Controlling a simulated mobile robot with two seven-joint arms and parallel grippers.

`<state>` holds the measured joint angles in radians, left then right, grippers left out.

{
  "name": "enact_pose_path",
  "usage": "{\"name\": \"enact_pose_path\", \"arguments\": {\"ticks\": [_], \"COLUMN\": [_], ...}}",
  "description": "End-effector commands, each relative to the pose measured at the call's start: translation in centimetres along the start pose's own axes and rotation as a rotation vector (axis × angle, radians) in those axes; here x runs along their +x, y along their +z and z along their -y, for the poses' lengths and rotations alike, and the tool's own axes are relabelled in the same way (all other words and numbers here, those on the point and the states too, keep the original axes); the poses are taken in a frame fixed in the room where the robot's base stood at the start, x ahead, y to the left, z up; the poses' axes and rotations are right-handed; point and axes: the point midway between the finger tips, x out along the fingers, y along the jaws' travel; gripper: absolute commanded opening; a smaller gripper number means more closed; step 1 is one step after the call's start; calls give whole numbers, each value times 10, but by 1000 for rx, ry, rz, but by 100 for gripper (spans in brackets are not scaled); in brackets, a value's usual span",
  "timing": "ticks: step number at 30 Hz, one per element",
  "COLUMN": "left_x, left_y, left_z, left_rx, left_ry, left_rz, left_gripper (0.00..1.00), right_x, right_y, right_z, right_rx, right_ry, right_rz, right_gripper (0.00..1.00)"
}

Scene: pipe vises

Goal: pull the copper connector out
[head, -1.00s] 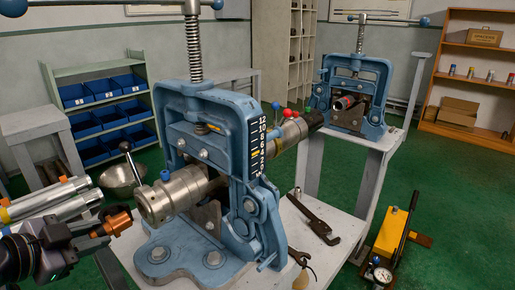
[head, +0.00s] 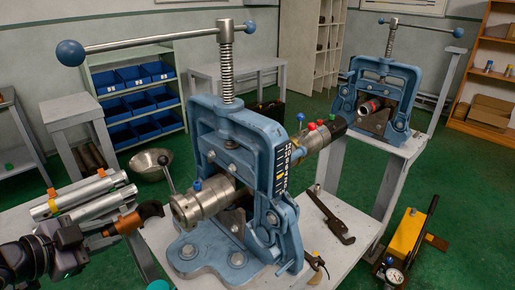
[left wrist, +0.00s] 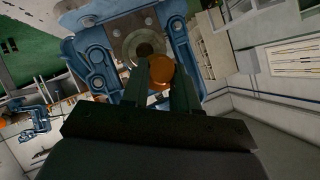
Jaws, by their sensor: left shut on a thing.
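The copper connector (head: 143,216) is held in my left gripper (head: 112,229), just left of the open end of a steel pipe fitting (head: 200,203). A narrow gap shows between them in the head view. The fitting is clamped in the near blue vise (head: 243,150). In the left wrist view, the connector (left wrist: 160,72) sits between the shut fingers (left wrist: 162,88), beside the fitting's round hole (left wrist: 146,49) and partly overlapping its ring. My right gripper is not in view.
Several silver tubes (head: 88,192) lie left of the vise. A metal bowl (head: 148,165) stands behind the fitting. A wrench (head: 332,216) lies on the bench at right. A second blue vise (head: 383,92) and a yellow pump (head: 407,235) stand farther right.

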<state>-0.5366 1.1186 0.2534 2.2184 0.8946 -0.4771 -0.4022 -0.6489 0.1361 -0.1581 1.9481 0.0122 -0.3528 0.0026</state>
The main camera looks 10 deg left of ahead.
Motion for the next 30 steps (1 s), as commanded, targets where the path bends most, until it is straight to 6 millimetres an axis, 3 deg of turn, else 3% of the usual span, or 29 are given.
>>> {"name": "enact_pose_path", "arguments": {"ticks": [9, 30], "left_x": [-6, -2], "left_y": [-8, -2], "left_z": [7, 3], "left_rx": [39, 126], "left_ry": [43, 179], "left_rz": [96, 383], "left_gripper": [0, 0], "right_x": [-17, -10], "right_y": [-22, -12], "right_z": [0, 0], "right_rx": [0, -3], "right_ry": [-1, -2], "right_rz": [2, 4], "right_gripper": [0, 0]}}
